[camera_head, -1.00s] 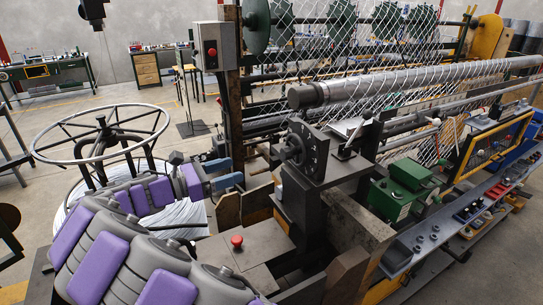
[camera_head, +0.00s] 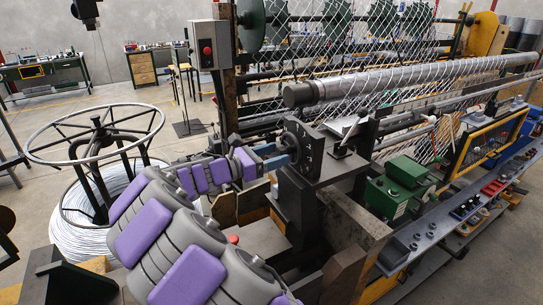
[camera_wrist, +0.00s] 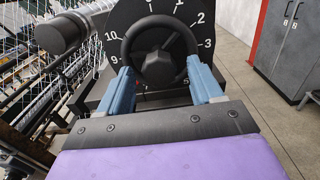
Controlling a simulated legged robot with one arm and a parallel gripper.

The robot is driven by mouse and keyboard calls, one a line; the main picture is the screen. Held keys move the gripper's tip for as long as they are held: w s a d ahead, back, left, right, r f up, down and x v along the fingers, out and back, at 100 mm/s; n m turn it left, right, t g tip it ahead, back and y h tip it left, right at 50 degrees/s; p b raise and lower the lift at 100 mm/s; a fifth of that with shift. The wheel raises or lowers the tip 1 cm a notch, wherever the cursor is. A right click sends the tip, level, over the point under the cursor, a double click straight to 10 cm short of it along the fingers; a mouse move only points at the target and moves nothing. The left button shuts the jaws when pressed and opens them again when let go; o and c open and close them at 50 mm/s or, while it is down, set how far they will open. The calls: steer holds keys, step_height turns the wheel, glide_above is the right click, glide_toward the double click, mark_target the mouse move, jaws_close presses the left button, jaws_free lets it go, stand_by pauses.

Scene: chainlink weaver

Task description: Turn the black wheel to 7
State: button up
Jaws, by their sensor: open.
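The black wheel (camera_wrist: 157,64) sits on a black dial plate (camera_wrist: 205,20) with white numbers in the wrist view. I can read 10 and 9 at its left and 1, 2 and 3 at its top and right. In the head view the wheel (camera_head: 290,143) is seen from the side and partly hidden. My gripper (camera_head: 274,158) is open, with one blue finger at each side of the wheel's rim. I cannot tell if they touch it.
A grey roller (camera_head: 400,82) runs above and behind the dial. A green box (camera_head: 408,171) stands to its right. A wire spool stand (camera_head: 98,135) is at the left, and a switch box (camera_head: 208,45) is on a post behind.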

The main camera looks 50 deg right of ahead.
steer(key=shift+d+f, duration=0.2)
steer(key=shift+d, duration=0.85)
steer(key=shift+c, duration=1.6)
steer(key=shift+a+r, duration=0.1)
steer(key=shift+a, duration=0.75)
steer(key=c, duration=0.7)
steer(key=shift+r, duration=0.1)
steer(key=shift+c, duration=0.2)
steer(key=p, duration=0.2)
steer(key=shift+r+n+p, duration=0.2)
steer(key=shift+n+p, duration=0.15)
steer(key=shift+n, duration=0.05)
